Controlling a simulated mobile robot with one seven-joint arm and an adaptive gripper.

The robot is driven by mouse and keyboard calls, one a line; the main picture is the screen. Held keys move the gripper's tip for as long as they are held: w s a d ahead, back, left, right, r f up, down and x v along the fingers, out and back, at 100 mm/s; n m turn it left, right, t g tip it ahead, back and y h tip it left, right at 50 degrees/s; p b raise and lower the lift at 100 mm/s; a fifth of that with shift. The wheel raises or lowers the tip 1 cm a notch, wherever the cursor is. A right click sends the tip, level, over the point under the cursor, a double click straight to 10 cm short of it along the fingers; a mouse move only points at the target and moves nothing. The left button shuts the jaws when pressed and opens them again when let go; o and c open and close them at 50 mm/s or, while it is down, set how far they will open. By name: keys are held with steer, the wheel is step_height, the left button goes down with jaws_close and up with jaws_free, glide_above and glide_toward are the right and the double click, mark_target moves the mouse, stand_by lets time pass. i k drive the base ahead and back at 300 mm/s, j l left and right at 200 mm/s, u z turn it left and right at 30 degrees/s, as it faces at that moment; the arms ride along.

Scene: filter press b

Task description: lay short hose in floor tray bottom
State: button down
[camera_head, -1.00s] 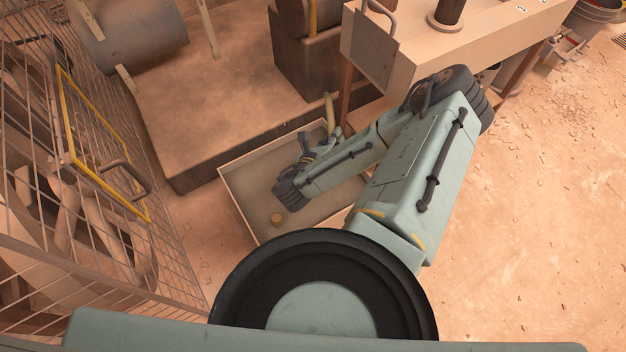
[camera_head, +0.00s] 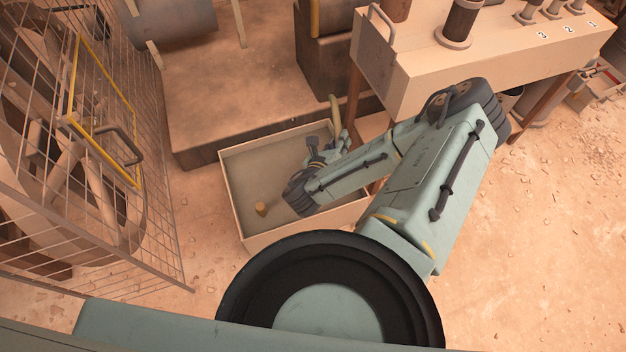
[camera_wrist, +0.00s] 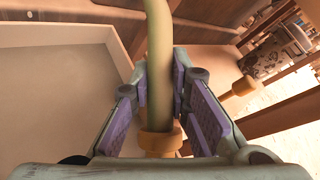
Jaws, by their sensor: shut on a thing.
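The short hose (camera_wrist: 159,55) is pale yellow-green with an orange-brown collar (camera_wrist: 160,141). My gripper (camera_wrist: 160,95), with purple pads, is shut on it just above the collar in the wrist view. In the head view the hose (camera_head: 334,106) sticks up past my gripper (camera_head: 333,138), at the tray's far right corner. The floor tray (camera_head: 232,205) is a shallow pale box on the ground. Its wall also shows at left in the wrist view (camera_wrist: 55,36). My arm covers the tray's right part. I cannot tell whether the hose touches the tray.
A small tan cylindrical piece (camera_head: 261,209) shows in the tray. A brown plinth (camera_head: 230,95) lies behind it. A wire cage (camera_head: 100,120) with a yellow frame stands at left. A beige bench (camera_head: 430,60) with numbered posts stands at right. Open ground lies at lower right.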

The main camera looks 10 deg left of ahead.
mark_target(284, 170)
steer(key=l+u, duration=0.15)
steer(key=l, duration=0.3)
steer(key=k+l+u, duration=0.2)
steer(key=l, duration=0.2)
steer(key=l+u, duration=0.15)
steer(key=l, duration=0.25)
steer(key=k+l+u, duration=0.15)
steer(key=l, duration=0.25)
steer(key=k+l+u, duration=0.15)
steer(key=l, duration=0.25)
steer(key=k+l+u, duration=0.2)
steer(key=l, duration=0.2)
steer(key=i+l, duration=0.15)
steer(key=i, duration=0.15)
steer(key=i+l, duration=0.15)
steer(key=i, duration=0.1)
